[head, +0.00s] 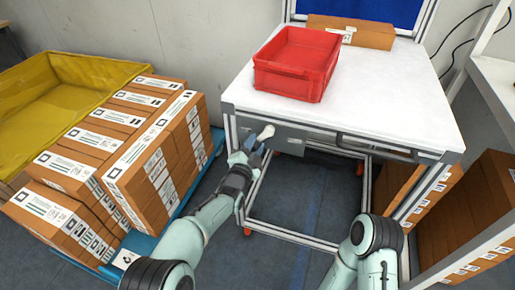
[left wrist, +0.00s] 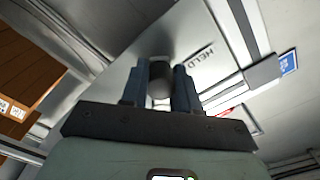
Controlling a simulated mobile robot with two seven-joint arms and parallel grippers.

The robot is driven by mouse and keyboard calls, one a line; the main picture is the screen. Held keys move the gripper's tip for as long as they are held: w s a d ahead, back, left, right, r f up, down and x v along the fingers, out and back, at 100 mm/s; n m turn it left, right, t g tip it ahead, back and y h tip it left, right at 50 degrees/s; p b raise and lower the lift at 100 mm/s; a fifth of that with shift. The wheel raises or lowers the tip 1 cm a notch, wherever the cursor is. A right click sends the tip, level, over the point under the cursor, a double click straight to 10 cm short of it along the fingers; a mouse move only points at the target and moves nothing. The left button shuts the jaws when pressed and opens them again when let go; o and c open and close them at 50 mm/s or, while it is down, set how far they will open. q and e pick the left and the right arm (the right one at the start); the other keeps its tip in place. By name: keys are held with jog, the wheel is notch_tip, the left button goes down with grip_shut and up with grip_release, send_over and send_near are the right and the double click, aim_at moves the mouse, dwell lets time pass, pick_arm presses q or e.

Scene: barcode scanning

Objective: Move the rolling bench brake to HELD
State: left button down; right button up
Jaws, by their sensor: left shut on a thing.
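The rolling bench (head: 400,100) has a white top and a grey metal frame. The brake lever's pale knob (head: 267,131) shows at the left end of its front panel. My left gripper (head: 256,146) is at this knob. In the left wrist view, the dark rounded knob (left wrist: 160,80) sits between the two fingers of my left gripper (left wrist: 160,88), shut on it. A HELD label (left wrist: 202,56) is on the panel just right of the knob. My right gripper is out of view.
A red crate (head: 297,64) and a cardboard box (head: 350,32) are on the bench top. Stacked cartons (head: 150,150) on a blue pallet (head: 205,165) and a yellow bin (head: 60,105) stand at left. More cartons (head: 475,205) are at right. Floor under the bench is mostly clear.

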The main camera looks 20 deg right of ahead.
aim_at(253, 148)
pick_arm(q)
jog(key=shift+s+d+f+m, duration=0.2)
jog(key=shift+d+m, duration=0.1)
jog(key=shift+m, duration=0.5)
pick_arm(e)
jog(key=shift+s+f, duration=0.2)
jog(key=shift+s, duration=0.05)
pick_arm(q)
jog(key=shift+a, duration=0.1)
jog(key=c, duration=0.9)
grip_release()
jog(key=shift+r, duration=0.1)
jog(key=shift+w+r, duration=0.1)
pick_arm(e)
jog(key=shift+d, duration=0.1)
pick_arm(q)
jog(key=shift+a, duration=0.2)
